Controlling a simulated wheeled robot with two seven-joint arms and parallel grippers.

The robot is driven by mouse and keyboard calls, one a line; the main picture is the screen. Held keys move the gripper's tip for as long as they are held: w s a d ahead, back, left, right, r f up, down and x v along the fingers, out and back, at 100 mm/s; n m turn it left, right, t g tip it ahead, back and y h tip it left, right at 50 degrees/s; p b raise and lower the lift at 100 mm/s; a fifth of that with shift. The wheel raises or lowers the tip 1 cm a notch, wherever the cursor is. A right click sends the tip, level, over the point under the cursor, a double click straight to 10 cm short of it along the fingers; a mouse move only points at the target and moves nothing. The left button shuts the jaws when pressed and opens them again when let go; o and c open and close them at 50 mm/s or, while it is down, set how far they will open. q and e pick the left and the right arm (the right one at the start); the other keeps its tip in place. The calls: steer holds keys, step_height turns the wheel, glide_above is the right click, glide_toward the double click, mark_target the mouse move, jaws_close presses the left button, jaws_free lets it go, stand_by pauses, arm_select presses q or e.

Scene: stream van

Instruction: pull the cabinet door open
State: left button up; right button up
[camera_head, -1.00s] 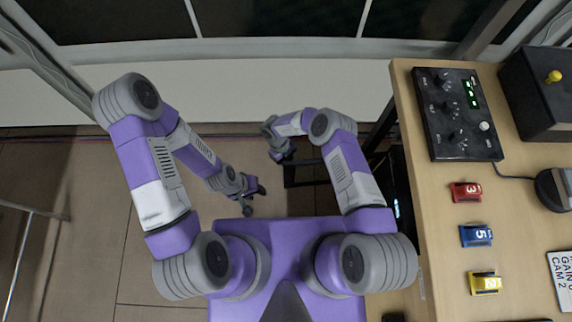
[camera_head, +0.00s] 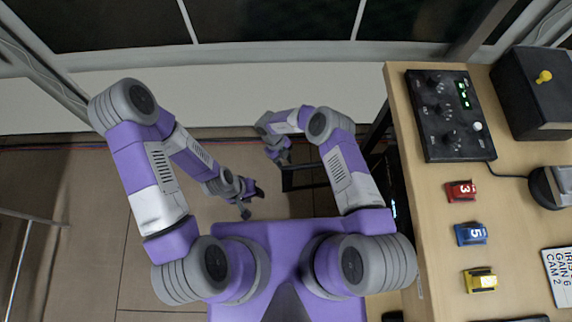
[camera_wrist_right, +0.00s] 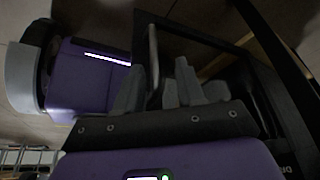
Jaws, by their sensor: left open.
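The cabinet door (camera_head: 304,186) is a dark panel under the right-hand desk, partly hidden by my right arm. It appears to stand out from the cabinet into the floor space. In the right wrist view its dark face (camera_wrist_right: 190,45) carries a grey upright bar handle (camera_wrist_right: 153,48). My right gripper (camera_head: 282,158) is at the door's outer end. In the right wrist view its fingers (camera_wrist_right: 155,92) stand on both sides of the handle and appear closed on it. My left gripper (camera_head: 253,199) is open and empty over the floor, below and left of the right one.
The wooden desk (camera_head: 408,205) on the right carries a black control panel (camera_head: 450,115), a black box with a yellow knob (camera_head: 530,95) and small numbered blocks (camera_head: 471,234). A pale wall ledge (camera_head: 240,95) runs along the back.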

steer(key=shift+p+v, duration=0.35)
steer(key=shift+v, duration=1.75)
steer(key=shift+d, duration=0.1)
